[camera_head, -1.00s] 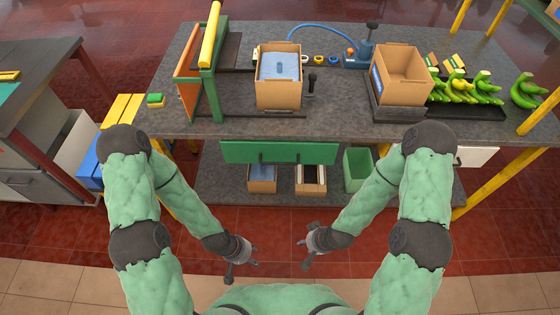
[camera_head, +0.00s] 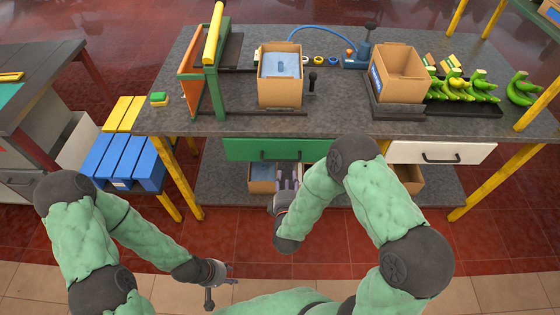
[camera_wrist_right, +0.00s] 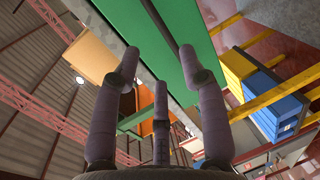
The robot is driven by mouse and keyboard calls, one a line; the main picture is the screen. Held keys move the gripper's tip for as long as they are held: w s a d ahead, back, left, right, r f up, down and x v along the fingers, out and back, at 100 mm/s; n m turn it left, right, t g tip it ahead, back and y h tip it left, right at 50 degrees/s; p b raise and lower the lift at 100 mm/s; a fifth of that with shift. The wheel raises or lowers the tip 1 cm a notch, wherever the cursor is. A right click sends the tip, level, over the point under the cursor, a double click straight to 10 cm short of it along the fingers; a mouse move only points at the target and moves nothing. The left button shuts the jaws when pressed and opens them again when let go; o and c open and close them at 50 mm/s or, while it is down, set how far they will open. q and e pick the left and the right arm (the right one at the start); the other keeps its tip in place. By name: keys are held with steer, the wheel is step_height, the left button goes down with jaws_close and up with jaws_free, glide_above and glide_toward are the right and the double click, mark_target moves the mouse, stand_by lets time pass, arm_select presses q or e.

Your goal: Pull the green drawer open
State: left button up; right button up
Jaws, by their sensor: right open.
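The green drawer (camera_head: 262,150) sits under the front edge of the workbench, its front flush below the top, and it looks closed. My right gripper (camera_head: 287,176) is just in front of and below the drawer. Its fingers (camera_wrist_right: 158,75) are spread with nothing between them, pointing at the drawer front. My left gripper (camera_head: 228,275) hangs low at the left over the floor, fingers apart and empty.
A white drawer (camera_head: 462,152) with a dark handle sits right of the green one. Cardboard boxes (camera_head: 280,92) (camera_head: 402,72) and bananas stand on the workbench (camera_head: 340,122). The red floor in front is clear.

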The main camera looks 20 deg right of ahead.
mark_target(287, 160)
steer(key=shift+b+x, duration=1.65)
steer(key=shift+x, duration=3.7)
jaws_close()
steer(key=shift+s, duration=0.1)
